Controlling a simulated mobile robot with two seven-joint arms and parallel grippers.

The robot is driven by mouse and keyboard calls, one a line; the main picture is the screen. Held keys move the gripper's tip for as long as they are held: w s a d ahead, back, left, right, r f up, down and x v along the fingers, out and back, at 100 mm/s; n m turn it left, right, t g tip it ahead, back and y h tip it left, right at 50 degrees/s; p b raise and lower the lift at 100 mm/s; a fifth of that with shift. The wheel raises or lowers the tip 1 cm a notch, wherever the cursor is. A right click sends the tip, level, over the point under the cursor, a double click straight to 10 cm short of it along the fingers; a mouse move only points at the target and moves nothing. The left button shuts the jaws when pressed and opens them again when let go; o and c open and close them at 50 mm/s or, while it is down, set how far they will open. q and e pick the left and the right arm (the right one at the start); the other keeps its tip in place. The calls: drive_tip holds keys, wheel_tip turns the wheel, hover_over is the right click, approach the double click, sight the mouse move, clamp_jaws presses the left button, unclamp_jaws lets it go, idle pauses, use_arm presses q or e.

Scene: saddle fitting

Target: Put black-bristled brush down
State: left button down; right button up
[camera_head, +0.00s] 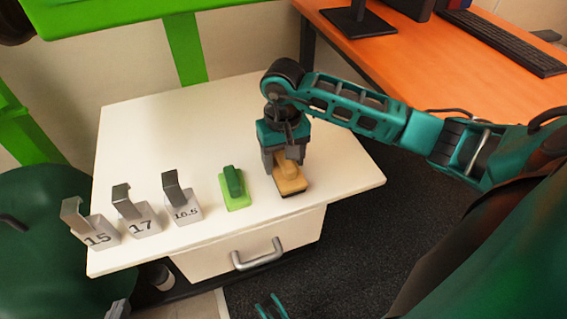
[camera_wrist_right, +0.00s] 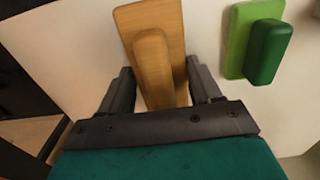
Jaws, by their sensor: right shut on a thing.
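The black-bristled brush (camera_head: 291,180) has a tan wooden block and handle, with a thin dark edge of bristles underneath. My right gripper (camera_head: 283,163) points down over the white cabinet top and is shut on the brush's handle. In the right wrist view the wooden brush (camera_wrist_right: 150,20) sits between the two dark fingers of the gripper (camera_wrist_right: 160,75). The brush is at or just above the surface; I cannot tell whether the bristles touch it.
The white cabinet top (camera_head: 150,130) has free room behind the objects. A green brush-like block (camera_head: 234,190) stands left of the held brush. Metal-hooked blocks marked 15 (camera_head: 98,236), 17 (camera_head: 140,220) and 16.5 (camera_head: 184,212) stand along the front left. An orange desk (camera_head: 420,70) is behind right.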

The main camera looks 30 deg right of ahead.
drive_tip(key=shift+f, duration=0.65)
drive_tip(key=shift+f, duration=0.15)
drive_tip(key=o, duration=1.1)
